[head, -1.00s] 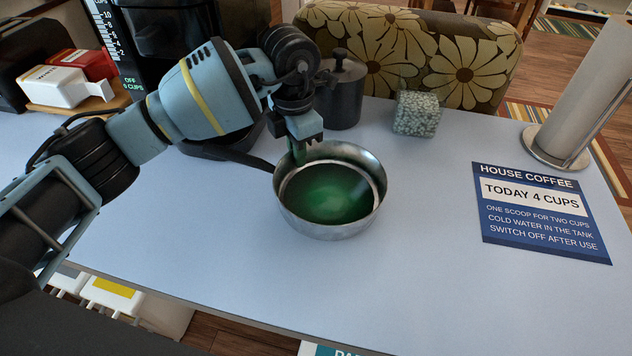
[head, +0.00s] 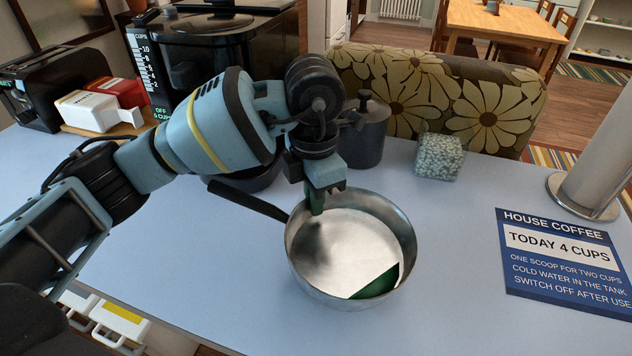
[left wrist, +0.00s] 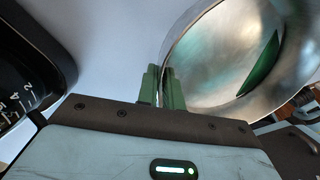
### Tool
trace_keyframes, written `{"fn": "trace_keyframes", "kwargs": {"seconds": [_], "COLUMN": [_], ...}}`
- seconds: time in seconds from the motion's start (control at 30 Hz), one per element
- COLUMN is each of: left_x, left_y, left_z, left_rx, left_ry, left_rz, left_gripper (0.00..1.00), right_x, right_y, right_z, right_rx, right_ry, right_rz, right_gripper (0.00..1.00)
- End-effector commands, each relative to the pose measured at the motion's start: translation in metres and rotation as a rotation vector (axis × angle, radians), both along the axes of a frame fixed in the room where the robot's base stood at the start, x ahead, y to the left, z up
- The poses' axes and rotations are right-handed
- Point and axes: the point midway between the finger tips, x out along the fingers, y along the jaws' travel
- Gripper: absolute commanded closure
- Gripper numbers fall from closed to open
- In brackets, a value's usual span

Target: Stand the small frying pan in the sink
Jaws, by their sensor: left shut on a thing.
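The small frying pan (head: 345,245) is a shiny metal pan with a dark handle pointing left. It appears slightly above the pale counter, though the gap beneath it is hard to see. My left gripper (head: 315,203) is shut on the pan's far-left rim, beside the handle. In the left wrist view, the green fingers (left wrist: 162,88) are closed at the rim, with the pan (left wrist: 225,60) to their right. No sink shows in either current view. My right gripper is not in view.
A black coffee machine (head: 215,55), dark lidded canister (head: 365,135) and speckled cube (head: 439,157) stand behind the pan. A blue coffee sign (head: 565,262) lies at right, near a paper roll holder (head: 585,196). The counter (head: 450,300) between pan and sign is clear.

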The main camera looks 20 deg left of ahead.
Motion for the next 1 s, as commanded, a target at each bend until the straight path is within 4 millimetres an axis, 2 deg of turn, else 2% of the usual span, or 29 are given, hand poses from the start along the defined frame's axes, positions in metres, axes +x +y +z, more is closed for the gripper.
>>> {"fn": "trace_keyframes", "kwargs": {"seconds": [0.03,0.2,0.5,0.87,1.0], "left_x": [-0.012,-0.046,-0.086,-0.096,-0.096], "left_y": [-0.003,-0.012,-0.023,-0.025,-0.027], "left_z": [0.002,0.005,0.009,0.010,0.008], "left_rx": [-0.001,-0.002,-0.002,-0.002,-0.001], "left_ry": [-0.001,-0.002,-0.001,-0.001,-0.001], "left_rz": [-0.006,-0.005,-0.002,-0.004,-0.064], "left_gripper": [1.00,1.00,1.00,1.00,1.00], "right_x": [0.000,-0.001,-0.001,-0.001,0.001], "right_y": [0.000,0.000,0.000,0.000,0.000], "right_z": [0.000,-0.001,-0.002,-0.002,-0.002], "right_rx": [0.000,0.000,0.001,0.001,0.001], "right_ry": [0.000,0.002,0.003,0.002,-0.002], "right_rz": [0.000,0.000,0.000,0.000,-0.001], "right_gripper": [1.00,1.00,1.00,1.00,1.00]}}
